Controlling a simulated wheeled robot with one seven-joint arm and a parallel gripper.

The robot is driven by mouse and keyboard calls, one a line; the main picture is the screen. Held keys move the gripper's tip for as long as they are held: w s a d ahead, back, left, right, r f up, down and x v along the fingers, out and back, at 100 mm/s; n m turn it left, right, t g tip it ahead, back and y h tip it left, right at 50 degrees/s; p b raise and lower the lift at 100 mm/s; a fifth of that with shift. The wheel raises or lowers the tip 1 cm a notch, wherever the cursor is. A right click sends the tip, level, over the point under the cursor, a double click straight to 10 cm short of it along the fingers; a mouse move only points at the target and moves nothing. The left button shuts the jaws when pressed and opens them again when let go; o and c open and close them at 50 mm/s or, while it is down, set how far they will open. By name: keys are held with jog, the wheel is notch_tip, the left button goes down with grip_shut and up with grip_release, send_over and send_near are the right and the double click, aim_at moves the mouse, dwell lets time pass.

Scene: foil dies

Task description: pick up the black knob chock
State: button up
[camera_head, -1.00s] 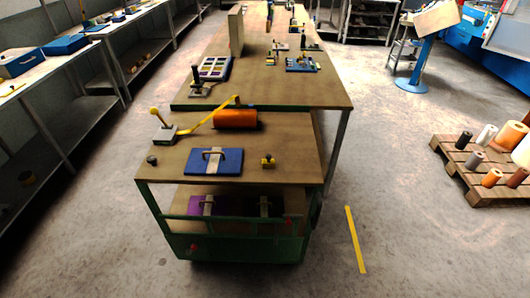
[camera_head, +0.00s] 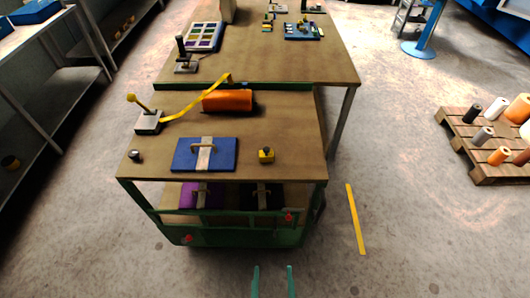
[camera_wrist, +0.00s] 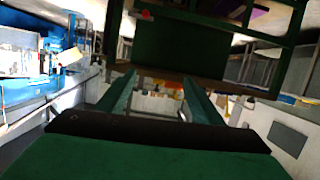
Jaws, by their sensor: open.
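A chock with a tall black knob on a grey base (camera_head: 185,66) stands upright at the near left of the far table. A similar pale block with a yellow knob (camera_head: 147,120) stands on the cart's left side, its stem tilted. A small black piece (camera_head: 135,156) and a small yellow block with a dark top (camera_head: 266,156) also lie on the cart top. My gripper (camera_head: 273,270) is open and empty, low in front of the cart and well apart from all of them. Its fingers (camera_wrist: 158,80) also show in the wrist view, where I make out no chock.
The green-framed cart (camera_head: 240,240) stands between my gripper and the far table (camera_head: 250,65). An orange roll (camera_head: 228,101) with a yellow strap and a blue handled plate (camera_head: 222,155) lie on the cart. A pallet of rolls (camera_head: 480,140) is on the right. Floor right of the cart is open.

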jog(key=w, duration=0.9)
jog(key=g+y, duration=0.1)
send_near(267, 156)
jog(key=w, duration=0.1)
jog(key=x, duration=0.5)
jog(key=shift+w+d+r, duration=0.15)
jog(key=shift+w, duration=0.1)
jog(key=shift+a+f+x, duration=0.15)
jog(key=shift+f+x, duration=0.05)
jog(key=shift+x, duration=1.05)
jog(key=shift+a+f+x, duration=0.15)
jog(key=shift+f+x, duration=0.1)
jog(key=shift+x, duration=1.05)
jog(key=shift+s, duration=0.2)
jog(key=shift+c, duration=0.6)
jog(key=c, duration=1.1)
